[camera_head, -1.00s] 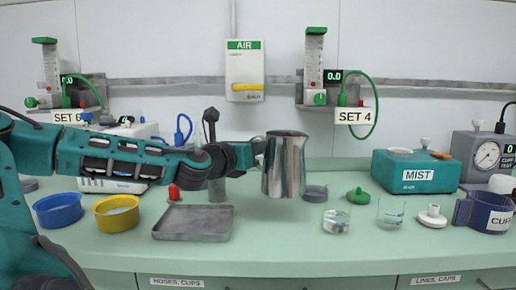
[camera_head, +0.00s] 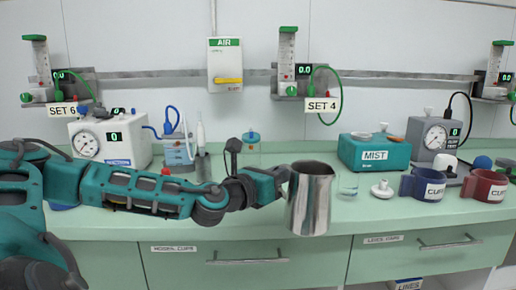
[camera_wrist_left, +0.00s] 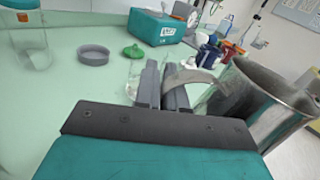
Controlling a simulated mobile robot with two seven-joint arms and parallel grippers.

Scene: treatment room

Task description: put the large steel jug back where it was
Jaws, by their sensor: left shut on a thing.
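The large steel jug (camera_head: 310,203) is upright in the air, overlapping the counter's front edge in the head view. My left gripper (camera_head: 282,176) is shut on its handle, at the jug's left side. In the left wrist view, the gripper fingers (camera_wrist_left: 164,88) close around the curved handle, and the jug body (camera_wrist_left: 262,105) is at the right with its open rim visible. My right gripper is not in view.
A glass beaker (camera_head: 347,186), a white cap (camera_head: 382,189), a blue cup (camera_head: 424,184) and a red cup (camera_head: 484,185) stand right of the jug. The MIST box (camera_head: 374,154) is behind. My left arm hides part of the counter (camera_head: 250,221).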

